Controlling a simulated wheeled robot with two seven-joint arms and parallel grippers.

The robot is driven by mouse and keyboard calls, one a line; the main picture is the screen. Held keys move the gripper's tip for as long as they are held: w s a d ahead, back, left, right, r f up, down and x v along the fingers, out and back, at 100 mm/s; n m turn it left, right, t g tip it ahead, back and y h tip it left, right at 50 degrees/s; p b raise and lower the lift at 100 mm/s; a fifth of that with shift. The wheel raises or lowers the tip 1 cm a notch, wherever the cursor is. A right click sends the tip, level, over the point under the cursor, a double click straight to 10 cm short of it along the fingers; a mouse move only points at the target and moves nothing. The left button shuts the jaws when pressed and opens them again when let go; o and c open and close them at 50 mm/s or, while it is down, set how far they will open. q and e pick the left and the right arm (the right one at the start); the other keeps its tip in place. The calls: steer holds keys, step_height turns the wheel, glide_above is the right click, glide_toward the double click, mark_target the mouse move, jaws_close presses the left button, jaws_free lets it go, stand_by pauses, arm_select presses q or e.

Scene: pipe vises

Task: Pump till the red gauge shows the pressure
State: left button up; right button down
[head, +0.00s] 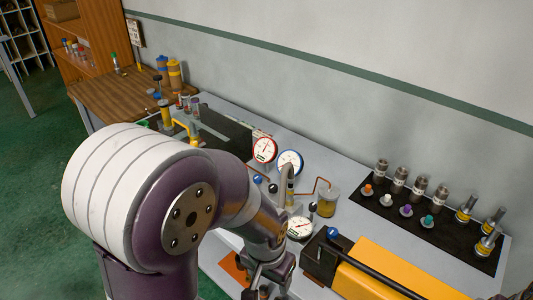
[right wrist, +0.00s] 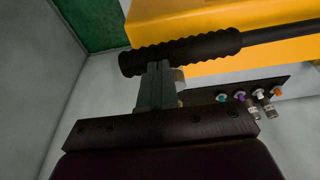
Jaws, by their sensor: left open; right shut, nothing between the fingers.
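The red-rimmed gauge (head: 264,150) stands upright at the back of the bench; its needle is too small to read. The yellow pump (head: 385,272) lies at the front right, with a black lever (head: 378,268) along it. The lever's ribbed black grip (right wrist: 185,50) shows in the right wrist view. My right gripper (right wrist: 158,75) is shut and empty, its fingertips close against the grip; I cannot tell whether they touch. My left gripper (head: 266,288) is open at the bottom of the head view, left of the pump, its tips partly cut off.
A blue-rimmed gauge (head: 290,162) stands beside the red one, and a black-rimmed gauge (head: 300,228) lies nearer. A jar of amber liquid (head: 327,203) stands behind the pump. A black mat (head: 448,226) at right holds several metal fittings and coloured plugs. My left arm hides the bench's left front.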

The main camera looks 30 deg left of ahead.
steer(key=v, duration=0.1)
steer(key=p+v, duration=0.1)
steer(key=v, duration=0.1)
steer(key=shift+w+r, duration=0.1)
steer(key=shift+w, duration=0.25)
steer(key=shift+s+a+r, duration=0.1)
steer(key=shift+s+a, duration=0.05)
steer(key=shift+a, duration=0.05)
steer(key=shift+r, duration=0.25)
arm_select(q)
step_height(320, 180, up, 9)
steer(key=p, duration=0.6)
steer(key=shift+s+a+r+p, duration=0.15)
steer(key=shift+s+r+p, duration=0.05)
steer(key=shift+s+p, duration=0.15)
arm_select(e)
step_height(320, 180, up, 8)
steer(key=a, duration=0.2)
steer(key=shift+w, duration=0.4)
arm_select(q)
steer(key=shift+w, duration=0.15)
arm_select(e)
steer(key=shift+w+f, duration=0.1)
steer(key=shift+f, duration=0.05)
arm_select(q)
steer(key=shift+f, duration=0.1)
arm_select(e)
steer(key=shift+f, duration=0.1)
